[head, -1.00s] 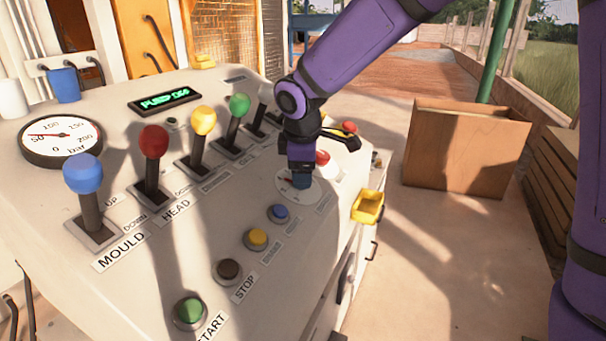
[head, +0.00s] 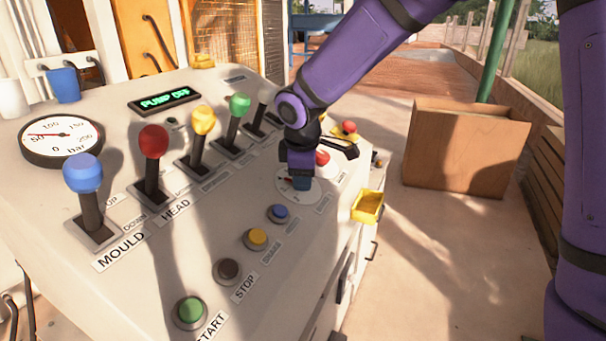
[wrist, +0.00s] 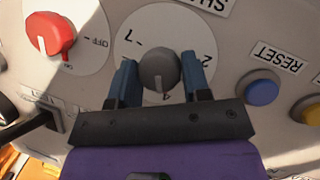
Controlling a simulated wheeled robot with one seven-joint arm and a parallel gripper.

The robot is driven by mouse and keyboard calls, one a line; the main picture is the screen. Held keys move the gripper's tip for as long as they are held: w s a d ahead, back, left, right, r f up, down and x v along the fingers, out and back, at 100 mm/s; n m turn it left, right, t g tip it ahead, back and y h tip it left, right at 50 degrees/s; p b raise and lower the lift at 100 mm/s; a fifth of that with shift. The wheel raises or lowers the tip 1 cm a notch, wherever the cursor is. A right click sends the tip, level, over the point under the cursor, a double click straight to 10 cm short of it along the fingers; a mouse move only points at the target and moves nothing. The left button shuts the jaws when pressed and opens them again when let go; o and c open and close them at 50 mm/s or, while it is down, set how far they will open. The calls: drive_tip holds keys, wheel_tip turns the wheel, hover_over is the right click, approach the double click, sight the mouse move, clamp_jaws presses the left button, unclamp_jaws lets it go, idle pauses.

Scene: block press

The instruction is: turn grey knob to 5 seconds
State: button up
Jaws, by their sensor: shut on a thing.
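The grey knob (wrist: 160,70) sits on a round white dial in the wrist view. The dial shows the marks 1, 2 and, partly covered near my gripper, what looks like a 4. A pale pointer line on the knob faces the lower mark. My gripper (wrist: 160,84) has its blue fingers on both sides of the knob and is shut on it. In the head view my gripper (head: 301,183) points down at the dial (head: 312,196) and hides the knob. I cannot see a 5 on the dial.
A red knob (wrist: 48,36) with an OFF mark is beside the dial. A blue button (head: 279,213), yellow button (head: 256,238) and levers, including the green-topped one (head: 239,105), stand nearby. The display (head: 164,100) reads PUMP OFF. A yellow tray (head: 367,207) hangs at the panel's edge.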

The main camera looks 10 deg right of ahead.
drive_tip(key=m, duration=0.2)
drive_tip(key=m+g, duration=0.1)
drive_tip(key=m, duration=0.1)
drive_tip(key=shift+w+g, duration=0.15)
drive_tip(key=shift+g, duration=0.15)
drive_tip(key=shift+m+g+y, duration=0.5)
drive_tip(key=shift+m+g, duration=0.2)
drive_tip(key=shift+m, duration=1.2)
drive_tip(key=o, duration=0.9)
drive_tip(key=shift+r, duration=0.1)
drive_tip(key=r, duration=1)
drive_tip(key=shift+w+d+r, duration=0.1)
drive_tip(key=shift+d+r, duration=0.15)
drive_tip(key=shift+r, duration=0.1)
